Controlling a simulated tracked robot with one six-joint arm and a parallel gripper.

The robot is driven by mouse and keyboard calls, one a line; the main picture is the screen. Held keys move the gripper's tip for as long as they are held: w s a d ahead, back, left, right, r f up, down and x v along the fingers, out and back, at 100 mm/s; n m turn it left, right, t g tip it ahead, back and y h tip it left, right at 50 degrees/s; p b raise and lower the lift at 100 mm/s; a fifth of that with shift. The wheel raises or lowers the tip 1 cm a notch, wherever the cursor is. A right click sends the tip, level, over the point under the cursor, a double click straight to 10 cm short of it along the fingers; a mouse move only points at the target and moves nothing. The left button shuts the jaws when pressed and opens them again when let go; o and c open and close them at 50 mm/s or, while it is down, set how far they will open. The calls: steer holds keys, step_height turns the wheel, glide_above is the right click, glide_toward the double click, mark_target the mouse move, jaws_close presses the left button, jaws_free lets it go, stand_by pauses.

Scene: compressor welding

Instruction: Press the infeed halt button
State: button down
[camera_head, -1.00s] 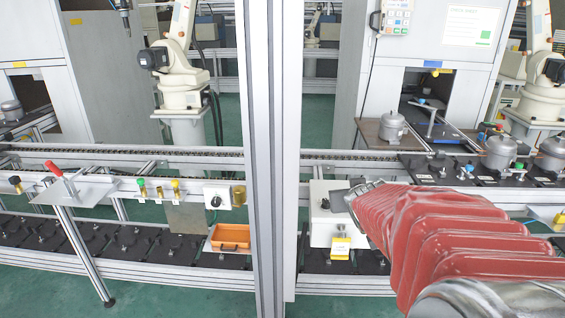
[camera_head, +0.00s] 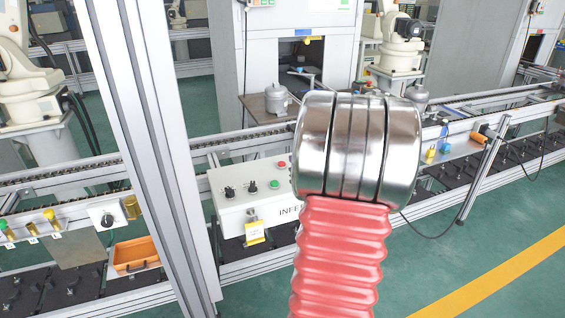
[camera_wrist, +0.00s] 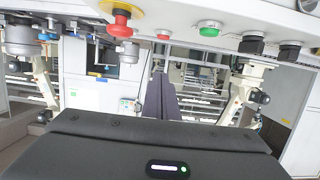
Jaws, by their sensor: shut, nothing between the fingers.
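The white infeed box (camera_head: 240,205), its lettering partly covered by my arm, stands on the line in the head view. It carries black knobs, a green button (camera_head: 275,184) and a red button (camera_head: 282,164). In the wrist view, the box's controls run along the top: a red mushroom button (camera_wrist: 121,18) on a yellow collar, the small red button (camera_wrist: 163,37), the green button (camera_wrist: 209,30) and two black knobs. My gripper (camera_wrist: 159,82) is shut and empty, its dark fingers below the small red button in the picture. Contact cannot be seen. In the head view my arm hides the gripper.
A grey upright post (camera_head: 150,150) stands left of the box. A yellow tag (camera_head: 255,232) hangs at its front. An orange bin (camera_head: 136,254) sits left of the post. A grey compressor (camera_head: 276,98) stands behind. Green floor is open at right.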

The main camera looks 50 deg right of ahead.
glide_above(285, 171)
step_height(285, 171, down, 2)
steer(key=shift+f, duration=0.25)
step_height(285, 171, down, 3)
steer(key=shift+w, duration=0.15)
steer(key=shift+f, duration=0.45)
